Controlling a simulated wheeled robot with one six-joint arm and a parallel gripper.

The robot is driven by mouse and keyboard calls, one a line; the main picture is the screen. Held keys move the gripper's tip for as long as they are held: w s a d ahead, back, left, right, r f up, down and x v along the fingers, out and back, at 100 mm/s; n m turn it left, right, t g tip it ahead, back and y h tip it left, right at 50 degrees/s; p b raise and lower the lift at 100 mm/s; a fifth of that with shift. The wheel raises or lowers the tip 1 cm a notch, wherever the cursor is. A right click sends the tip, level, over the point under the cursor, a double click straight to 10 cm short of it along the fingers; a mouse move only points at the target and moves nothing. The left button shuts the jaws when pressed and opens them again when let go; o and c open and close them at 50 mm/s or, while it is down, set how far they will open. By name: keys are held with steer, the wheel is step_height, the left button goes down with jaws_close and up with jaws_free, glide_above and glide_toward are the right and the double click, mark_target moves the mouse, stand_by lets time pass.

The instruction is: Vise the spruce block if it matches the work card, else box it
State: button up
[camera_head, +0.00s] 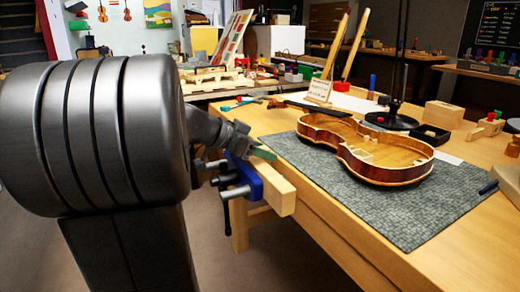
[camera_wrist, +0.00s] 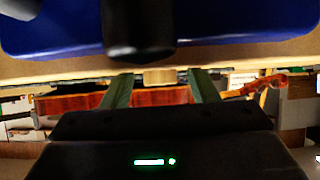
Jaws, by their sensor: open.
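My gripper shows in the wrist view (camera_wrist: 160,88) with its two green fingers apart. A small pale wood block (camera_wrist: 158,76), likely the spruce block, shows between the fingertips with a gap on each side. I cannot tell whether the vise grips it. The blue vise (camera_head: 246,180) with its pale wooden jaw (camera_head: 278,190) is at the bench's left edge, and its blue body also fills the top of the wrist view (camera_wrist: 50,30). In the head view my wrist is at the vise, and the block is hidden. The work card (camera_head: 319,90) stands at the bench's back; its writing is too small to read.
An open violin body (camera_head: 365,145) lies on a grey mat (camera_head: 415,215) right of the vise. A black tray (camera_head: 432,135), a wooden box (camera_head: 443,115) and a lamp base (camera_head: 390,120) are behind it. The mat's front part is clear.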

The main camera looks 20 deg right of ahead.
steer(key=p+v, duration=0.4)
steer(key=v, duration=0.9)
steer(key=shift+a+r, duration=0.15)
steer(key=shift+a, duration=0.2)
steer(key=b+x, duration=0.4)
steer(key=x, duration=1)
steer(key=shift+r, duration=0.25)
steer(key=shift+r, duration=0.1)
